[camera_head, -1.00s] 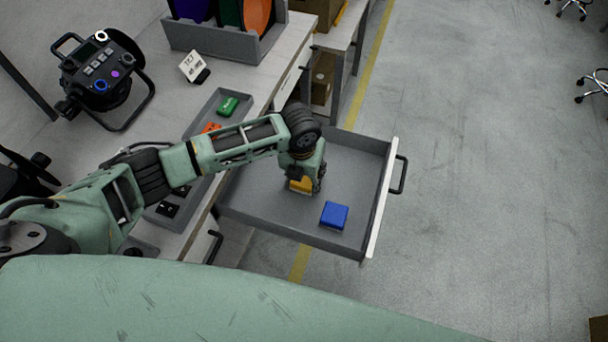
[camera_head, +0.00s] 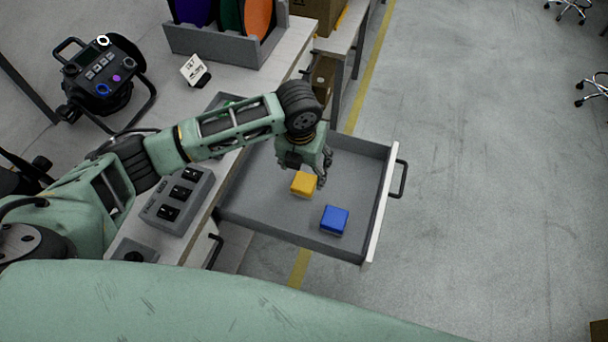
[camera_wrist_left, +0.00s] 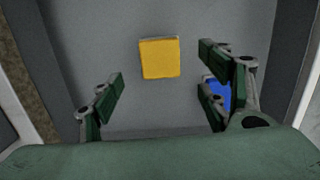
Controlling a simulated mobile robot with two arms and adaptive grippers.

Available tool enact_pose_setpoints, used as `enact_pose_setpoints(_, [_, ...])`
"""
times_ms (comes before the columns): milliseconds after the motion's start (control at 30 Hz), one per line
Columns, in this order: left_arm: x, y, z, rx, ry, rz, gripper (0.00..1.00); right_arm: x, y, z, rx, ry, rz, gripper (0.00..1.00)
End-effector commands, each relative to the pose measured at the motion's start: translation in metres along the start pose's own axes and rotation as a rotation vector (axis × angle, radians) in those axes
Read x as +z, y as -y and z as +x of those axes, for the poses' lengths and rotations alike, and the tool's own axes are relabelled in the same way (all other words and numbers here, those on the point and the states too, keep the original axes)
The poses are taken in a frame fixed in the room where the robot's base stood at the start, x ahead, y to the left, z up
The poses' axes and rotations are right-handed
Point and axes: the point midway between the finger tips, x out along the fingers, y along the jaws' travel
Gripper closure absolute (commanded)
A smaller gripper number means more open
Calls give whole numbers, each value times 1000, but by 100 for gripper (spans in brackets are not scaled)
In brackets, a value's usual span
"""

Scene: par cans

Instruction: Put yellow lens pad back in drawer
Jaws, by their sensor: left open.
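The yellow lens pad (camera_head: 304,184) lies on the floor of the open grey drawer (camera_head: 345,165), near its middle. In the left wrist view the yellow pad (camera_wrist_left: 160,58) lies apart from the fingers, beyond and between their tips. My left gripper (camera_head: 322,168) is over the drawer, above the yellow pad and a little farther back in the head view. Its fingers are spread and empty; they also show in the left wrist view (camera_wrist_left: 163,88). My right gripper is in neither view.
A blue pad (camera_head: 334,220) lies in the drawer near its front corner. The drawer handle (camera_head: 399,177) faces the open floor. On the workbench stand a grey switch box (camera_head: 178,200), a stage light (camera_head: 102,75) and a rack of coloured discs (camera_head: 225,40).

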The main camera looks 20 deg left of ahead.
Motion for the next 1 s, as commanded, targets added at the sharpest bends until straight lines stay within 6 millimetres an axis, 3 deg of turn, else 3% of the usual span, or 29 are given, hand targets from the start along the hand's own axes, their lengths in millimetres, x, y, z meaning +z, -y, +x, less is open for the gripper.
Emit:
enact_pose_setpoints(100, [1,-1,-23,1,3,0,31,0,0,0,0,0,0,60])
enact_pose_setpoints(300, [0,0,-43,0,0,-1,31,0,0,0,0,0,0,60])
enact_pose_setpoints(1000, [-6,6,-42,-14,0,-34,31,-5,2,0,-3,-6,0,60])
